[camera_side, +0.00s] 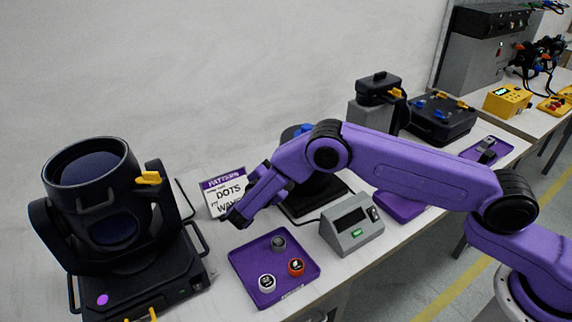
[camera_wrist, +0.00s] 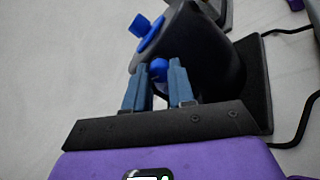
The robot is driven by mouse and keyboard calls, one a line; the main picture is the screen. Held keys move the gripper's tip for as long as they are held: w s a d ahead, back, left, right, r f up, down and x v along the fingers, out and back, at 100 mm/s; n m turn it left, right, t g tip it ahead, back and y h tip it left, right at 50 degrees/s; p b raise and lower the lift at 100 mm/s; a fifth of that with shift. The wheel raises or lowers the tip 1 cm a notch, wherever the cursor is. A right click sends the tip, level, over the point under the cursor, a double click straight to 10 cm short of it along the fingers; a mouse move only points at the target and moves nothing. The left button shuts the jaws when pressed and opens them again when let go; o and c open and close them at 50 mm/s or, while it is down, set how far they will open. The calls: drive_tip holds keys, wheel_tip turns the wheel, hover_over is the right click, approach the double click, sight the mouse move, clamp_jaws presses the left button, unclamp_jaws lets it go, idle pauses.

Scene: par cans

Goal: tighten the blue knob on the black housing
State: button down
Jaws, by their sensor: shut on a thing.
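The black housing (camera_wrist: 200,50) is a dark cylinder on a flat black base, seen tilted in the wrist view. A round blue knob (camera_wrist: 159,68) on its side sits between the blue-grey fingers of my gripper (camera_wrist: 158,72), which are shut on it. The fingers cover parts of the knob's sides. A second blue part (camera_wrist: 140,26) sticks out of the blue-rimmed end of the housing. In the side view, the housing (camera_side: 318,190) stands behind my purple arm, which hides much of it. The grip on the knob is hidden there.
A purple tray (camera_side: 245,262) with several small round pieces lies in front of the housing. A grey box with a screen (camera_side: 352,224) stands close to its right. A sign (camera_side: 226,190) and a large black lamp (camera_side: 100,200) are to the left. A dark cable (camera_wrist: 296,130) runs beside the base.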

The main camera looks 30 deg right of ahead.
drive_tip(key=m, duration=1.1)
drive_tip(key=shift+a, duration=0.1)
idle(0.4)
drive_tip(key=shift+s, duration=0.1)
drive_tip(key=c, duration=0.9)
unclamp_jaws()
drive_tip(key=shift+c, duration=0.2)
drive_tip(key=v, duration=1.7)
drive_tip(key=shift+a, duration=0.2)
drive_tip(key=shift+f, duration=0.1)
